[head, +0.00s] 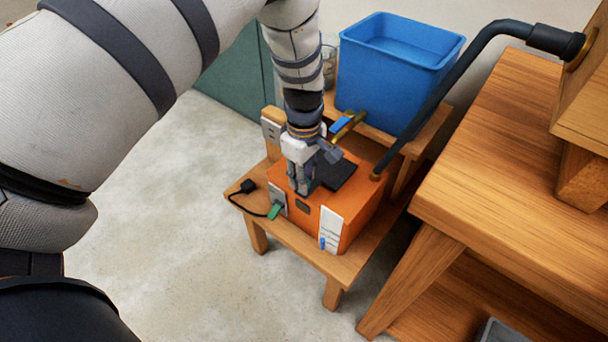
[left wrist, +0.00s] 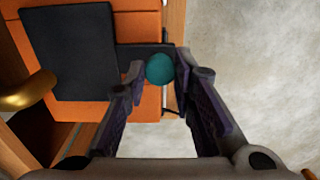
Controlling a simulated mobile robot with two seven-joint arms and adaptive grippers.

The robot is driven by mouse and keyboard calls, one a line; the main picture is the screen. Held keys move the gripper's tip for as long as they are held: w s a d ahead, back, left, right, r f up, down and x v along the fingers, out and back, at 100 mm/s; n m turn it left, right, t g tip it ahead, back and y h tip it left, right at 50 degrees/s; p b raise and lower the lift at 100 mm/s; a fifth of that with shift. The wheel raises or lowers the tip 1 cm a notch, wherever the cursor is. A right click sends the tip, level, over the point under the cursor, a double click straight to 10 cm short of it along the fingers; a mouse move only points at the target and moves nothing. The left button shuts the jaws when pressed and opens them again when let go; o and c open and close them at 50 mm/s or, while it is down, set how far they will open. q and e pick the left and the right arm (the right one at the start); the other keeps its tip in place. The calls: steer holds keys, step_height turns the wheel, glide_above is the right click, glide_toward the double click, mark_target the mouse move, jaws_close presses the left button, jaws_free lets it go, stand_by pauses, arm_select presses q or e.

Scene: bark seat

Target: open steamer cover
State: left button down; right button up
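The steamer (head: 352,208) is an orange box on a low wooden stand, and its orange body also shows in the left wrist view (left wrist: 138,22). A flat dark cover panel (head: 338,174) lies on its top; it also shows in the left wrist view (left wrist: 70,55). Beside it, a teal round knob (left wrist: 160,68) sits on a dark strip near the box's edge. My left gripper (head: 302,188) points down over the near left of the box. In the left wrist view its fingers (left wrist: 158,80) are apart, with the knob between their tips. Whether they touch it is unclear. My right gripper is out of view.
A blue bin (head: 395,75) stands behind the steamer. A dark pipe (head: 440,90) runs from the box to the wooden bench (head: 510,165) at right. A black plug with cable (head: 248,187) lies on the stand's left end. Open floor (head: 170,220) lies left.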

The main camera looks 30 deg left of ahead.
arm_select(q)
steer(key=a, duration=0.6)
steer(key=a+b, duration=0.1)
steer(key=a, duration=0.3)
steer(key=shift+w, duration=0.4)
steer(key=shift+d, duration=0.1)
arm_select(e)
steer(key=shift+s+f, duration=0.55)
arm_select(q)
steer(key=c, duration=1.3)
jaws_free()
steer(key=shift+c, duration=0.2)
step_height(320, 180, up, 12)
